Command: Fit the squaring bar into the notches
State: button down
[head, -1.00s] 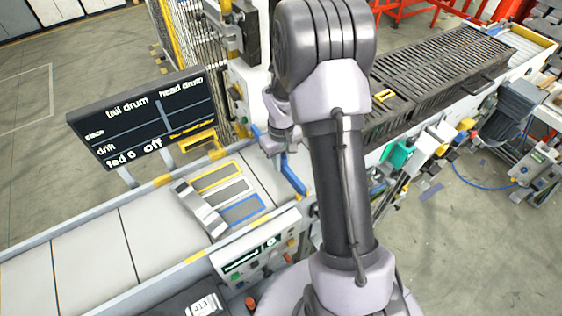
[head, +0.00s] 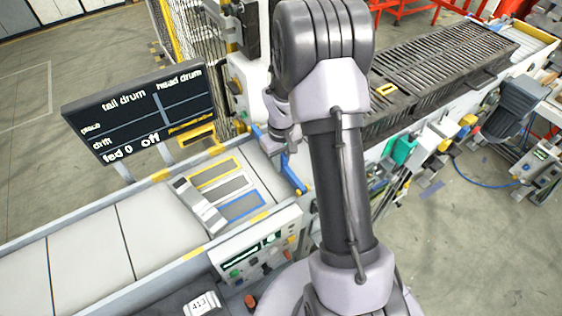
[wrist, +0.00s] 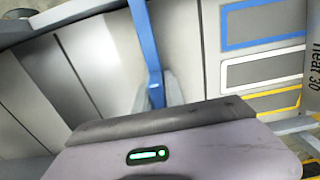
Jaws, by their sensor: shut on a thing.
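The squaring bar is a long blue bar (head: 291,174); it also shows in the wrist view (wrist: 146,42), running from the top edge down to my jaws. My gripper (head: 284,150) is shut on it, partly hidden behind my arm in the head view; its fingers (wrist: 155,92) show around the bar in the wrist view. The bar lies across the conveyor (head: 150,222), right of the painted outlines. I cannot tell whether it touches the rails or sits in any notch; the notches are not clearly visible.
A sign board (head: 140,115) stands behind the far rail. A control panel (head: 258,250) is at the near side. The bed at left is clear.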

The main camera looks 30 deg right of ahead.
jog(key=c, duration=1.3)
grip_release()
notch_tip(320, 180, up, 18)
jog(key=p, duration=0.3)
jog(key=shift+f, duration=0.25)
